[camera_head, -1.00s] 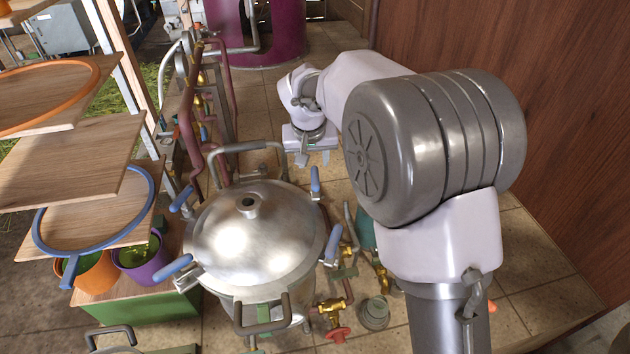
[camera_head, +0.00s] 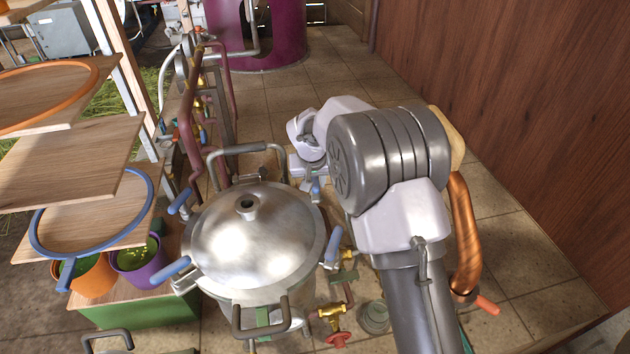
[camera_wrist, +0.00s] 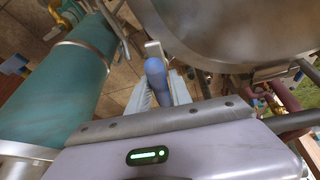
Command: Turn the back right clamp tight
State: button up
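The steel still pot (camera_head: 248,240) has a domed lid and several clamps with blue handles around its rim. The back right clamp (camera_head: 316,187) is at the pot's far right edge, its handle partly hidden by my gripper (camera_head: 312,184). In the wrist view the clamp's blue handle (camera_wrist: 156,82) points up beside the pot wall (camera_wrist: 235,35). The pale fingers of my gripper (camera_wrist: 162,90) lie on both sides of it, with no clear gap, so it looks shut on the handle.
A teal cylinder (camera_wrist: 65,80) stands close to my gripper in the wrist view. Pipes with brass valves (camera_head: 330,312) run right of the pot. Wooden shelves (camera_head: 75,165) stand at left, and a wooden wall (camera_head: 520,110) at right.

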grip_shut()
jog(key=shift+f+m+b, duration=0.1)
jog(key=shift+m+b, duration=0.2)
jog(key=shift+b, duration=0.05)
jog(key=shift+f+m+h+b, duration=0.1)
jog(key=shift+m+h+b, duration=0.3)
jog(key=shift+m+b, duration=0.15)
jog(key=shift+a+m+g+h+b, duration=0.1)
jog(key=shift+m+g+h+b, duration=0.25)
jog(key=shift+m+b, duration=0.65)
jog(key=m, duration=0.1)
jog(key=m+h, duration=0.1)
jog(key=m+p, duration=0.1)
jog(key=m, duration=0.1)
jog(key=shift+r+g, duration=0.25)
jog(key=shift+g, duration=0.1)
jog(key=shift+w+m+g+h+p, duration=0.1)
jog(key=shift+m+g+h+p, duration=0.55)
jog(key=shift+m, duration=0.8)
